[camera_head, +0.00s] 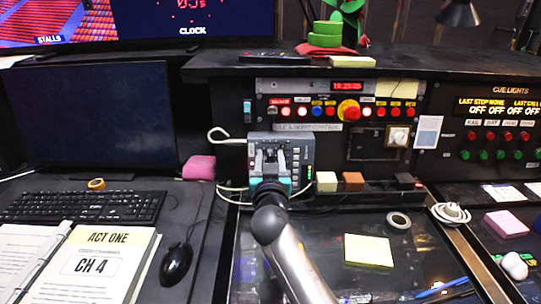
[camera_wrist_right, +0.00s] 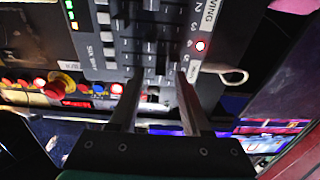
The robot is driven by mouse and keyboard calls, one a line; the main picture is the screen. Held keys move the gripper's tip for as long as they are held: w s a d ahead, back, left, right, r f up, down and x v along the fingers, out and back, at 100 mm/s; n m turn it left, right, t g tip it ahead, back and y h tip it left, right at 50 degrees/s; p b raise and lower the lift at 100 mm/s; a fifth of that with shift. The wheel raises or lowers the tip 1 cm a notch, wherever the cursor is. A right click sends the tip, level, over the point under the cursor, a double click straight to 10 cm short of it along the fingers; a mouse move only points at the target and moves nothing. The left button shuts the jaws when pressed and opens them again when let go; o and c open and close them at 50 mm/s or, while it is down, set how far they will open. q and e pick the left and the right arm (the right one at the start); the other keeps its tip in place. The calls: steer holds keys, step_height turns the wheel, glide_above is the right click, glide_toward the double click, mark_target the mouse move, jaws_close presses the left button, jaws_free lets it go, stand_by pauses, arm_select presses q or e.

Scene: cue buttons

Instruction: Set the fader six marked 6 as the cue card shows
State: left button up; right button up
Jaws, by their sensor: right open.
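The grey fader panel (camera_head: 309,150) stands against the back of the desk, behind my right gripper (camera_head: 271,163). In the right wrist view the dark panel (camera_wrist_right: 120,42) shows slots and several fader caps; I cannot read a 6 on any of them. My right gripper (camera_wrist_right: 156,82) is open there, its two fingers on either side of a fader cap (camera_wrist_right: 161,66); I cannot tell whether they touch it. The gripper hides the lower part of the panel in the head view. I cannot tell which paper is the cue card; a script reading ACT ONE, CH 4 (camera_head: 95,262) lies at lower left.
Above the panel is a row of lit buttons with a large red mushroom button (camera_head: 348,110). A yellow note (camera_head: 368,251) and a tape roll (camera_head: 398,221) lie on the desk to the right. Small blocks (camera_head: 353,181) sit beside the panel. A white cable (camera_head: 230,141) loops on its left.

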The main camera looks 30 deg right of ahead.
steer(key=shift+c, duration=0.3)
jaws_close()
stand_by(1.1)
